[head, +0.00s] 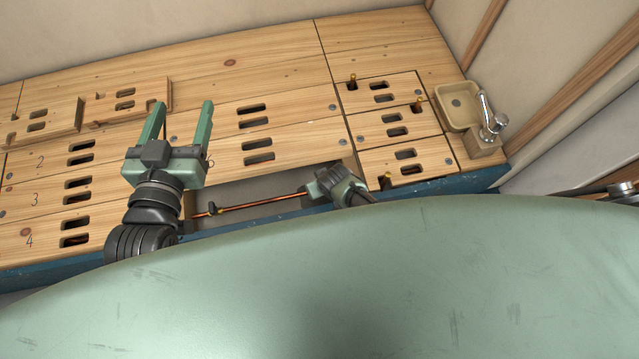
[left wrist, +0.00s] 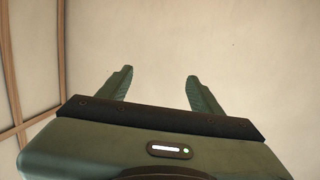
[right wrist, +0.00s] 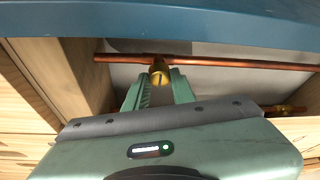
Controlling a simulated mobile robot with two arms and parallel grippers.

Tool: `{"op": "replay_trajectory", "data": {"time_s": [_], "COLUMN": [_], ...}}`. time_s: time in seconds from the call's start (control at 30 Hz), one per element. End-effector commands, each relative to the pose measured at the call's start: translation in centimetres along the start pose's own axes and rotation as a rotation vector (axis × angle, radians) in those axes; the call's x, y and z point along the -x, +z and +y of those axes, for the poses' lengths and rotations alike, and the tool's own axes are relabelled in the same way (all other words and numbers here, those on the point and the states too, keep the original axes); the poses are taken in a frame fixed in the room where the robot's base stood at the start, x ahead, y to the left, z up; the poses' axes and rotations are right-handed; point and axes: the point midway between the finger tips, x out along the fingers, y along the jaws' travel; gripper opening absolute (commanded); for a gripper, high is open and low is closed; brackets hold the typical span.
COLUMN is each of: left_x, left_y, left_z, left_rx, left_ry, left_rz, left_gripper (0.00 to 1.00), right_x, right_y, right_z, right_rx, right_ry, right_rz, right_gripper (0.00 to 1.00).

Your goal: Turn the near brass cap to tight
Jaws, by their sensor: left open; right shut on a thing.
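The brass cap (right wrist: 159,73) sits on a copper pipe (right wrist: 225,63) in the right wrist view. My right gripper (right wrist: 159,80) is shut on this cap, one finger on each side. In the head view my right gripper (head: 322,184) reaches into the floor opening, and its body hides the cap there. The pipe (head: 258,202) also shows in the head view. My left gripper (head: 181,110) is open and empty above the wooden boards, fingers pointing away. In the left wrist view (left wrist: 158,85) its two fingers are apart with only a plain wall behind.
Slotted wooden floor panels (head: 285,115) surround the opening. A second brass fitting (right wrist: 287,109) shows at right in the right wrist view. A blue edge beam (right wrist: 160,22) borders the opening. A small basin (head: 457,104) stands back right.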

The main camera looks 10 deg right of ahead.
Motion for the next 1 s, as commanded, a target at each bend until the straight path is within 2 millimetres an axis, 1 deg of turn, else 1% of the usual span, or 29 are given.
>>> {"op": "replay_trajectory", "data": {"time_s": [0.03,0.1,0.4,0.53,0.67,0.77,0.8,0.87,1.0], "left_x": [0.0,0.0,0.0,0.1,0.6,1.5,1.9,2.7,4.8], "left_y": [0.0,0.0,0.0,0.7,2.5,4.7,5.6,6.9,9.7], "left_z": [0.0,0.0,0.0,-0.1,-0.4,-0.7,-0.8,-1.0,-1.4], "left_rx": [0.0,0.0,0.0,0.0,-0.001,-0.001,-0.001,-0.001,0.001], "left_ry": [0.0,0.0,0.001,-0.001,-0.008,-0.015,-0.017,-0.022,-0.033], "left_rz": [0.0,0.001,-0.001,-0.039,-0.143,-0.258,-0.308,-0.381,-0.545], "left_gripper": [0.65,0.65,0.65,0.65,0.65,0.65,0.65,0.65,0.65], "right_x": [0.0,0.0,0.0,0.3,1.0,1.7,2.0,2.4,3.3], "right_y": [0.2,0.1,0.0,0.0,0.0,0.0,0.0,0.0,0.1], "right_z": [0.0,0.0,0.0,0.0,0.0,0.0,0.0,0.0,0.0], "right_rx": [-0.002,-0.002,0.0,0.0,0.0,0.0,0.0,0.0,0.0], "right_ry": [-0.001,-0.001,0.0,-0.001,-0.001,-0.001,0.0,0.0,0.0], "right_rz": [-0.003,-0.003,-0.001,0.0,-0.001,0.0,0.0,0.0,-0.002], "right_gripper": [0.3,0.47,0.47,0.47,0.47,0.47,0.47,0.47,0.47]}}
